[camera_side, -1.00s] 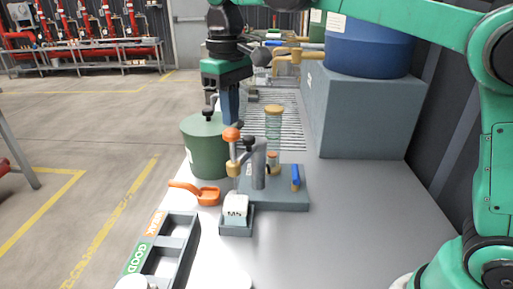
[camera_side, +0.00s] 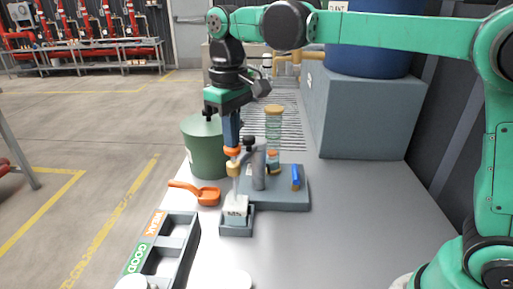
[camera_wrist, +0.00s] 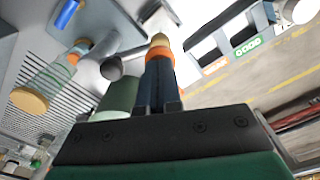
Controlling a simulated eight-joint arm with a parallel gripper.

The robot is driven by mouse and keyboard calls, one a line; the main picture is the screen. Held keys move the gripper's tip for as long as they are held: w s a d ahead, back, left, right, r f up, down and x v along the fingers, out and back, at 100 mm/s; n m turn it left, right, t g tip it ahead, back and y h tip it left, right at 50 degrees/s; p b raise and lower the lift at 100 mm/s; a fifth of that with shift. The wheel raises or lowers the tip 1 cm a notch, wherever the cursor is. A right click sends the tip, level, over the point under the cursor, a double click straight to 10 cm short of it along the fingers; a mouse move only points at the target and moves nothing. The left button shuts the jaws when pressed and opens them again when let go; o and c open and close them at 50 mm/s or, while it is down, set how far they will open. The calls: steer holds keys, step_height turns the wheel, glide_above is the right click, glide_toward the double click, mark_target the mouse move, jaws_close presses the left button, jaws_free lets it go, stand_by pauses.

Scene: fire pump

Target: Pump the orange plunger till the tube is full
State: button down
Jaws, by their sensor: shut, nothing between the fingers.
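The orange plunger knob (camera_side: 232,151) tops a slim upright pump with a tan collar (camera_side: 234,168), standing over a small pale block (camera_side: 236,208). My gripper (camera_side: 231,145) is shut with nothing between its fingers. Its tips point down and appear to touch the top of the orange knob. In the wrist view the orange knob (camera_wrist: 160,54) shows just past the fingertips, which hide part of it. A clear tube (camera_side: 274,125) with a tan cap stands upright behind and to the right; I cannot make out its fill level. The tube also shows in the wrist view (camera_wrist: 50,78).
A green drum (camera_side: 200,150) stands close left of my gripper. A grey cylinder (camera_side: 258,170) and a blue handle (camera_side: 296,178) sit on the base plate. An orange scoop (camera_side: 207,195) lies at front left, by a labelled tray (camera_side: 182,240). The table's right front is clear.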

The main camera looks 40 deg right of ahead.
steer(key=shift+f, duration=0.65)
steer(key=shift+r, duration=3.1)
steer(key=shift+f, duration=0.1)
steer(key=shift+f, duration=3)
steer(key=shift+r, duration=3.15)
